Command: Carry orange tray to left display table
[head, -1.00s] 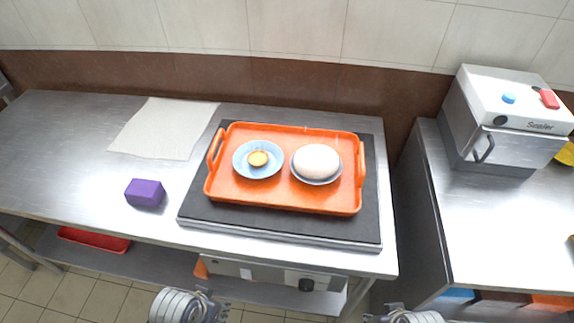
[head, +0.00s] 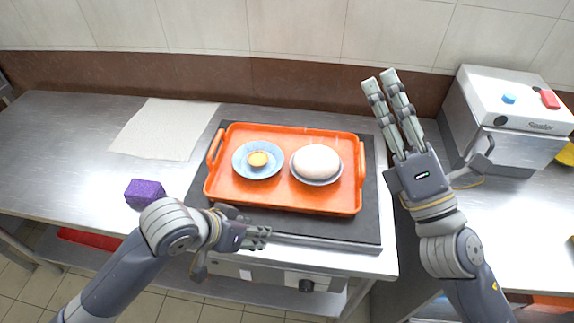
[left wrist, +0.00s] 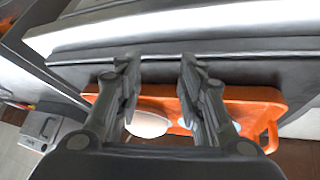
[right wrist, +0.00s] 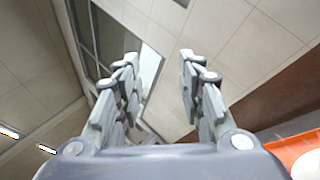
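The orange tray (head: 274,198) lies flat on a black-topped cooking plate (head: 365,223), with a raised handle at its left and right ends. It carries a blue bowl (head: 240,163) with something yellow in it and a bowl with a white rounded top (head: 317,160). My left gripper (head: 236,256) is open and empty by the plate's front edge; the tray (left wrist: 262,95) shows beyond its fingers (left wrist: 158,64). My right gripper (head: 430,113) is open and empty, raised to the right of the tray, fingers toward the wall. No separate left display table is identifiable.
The steel counter (head: 60,140) left of the plate holds a beige cloth (head: 166,128) and a purple block (head: 145,193). A sealer machine (head: 520,110) stands on the right counter (head: 500,225), across a gap. A red tray (head: 90,238) sits on the shelf below.

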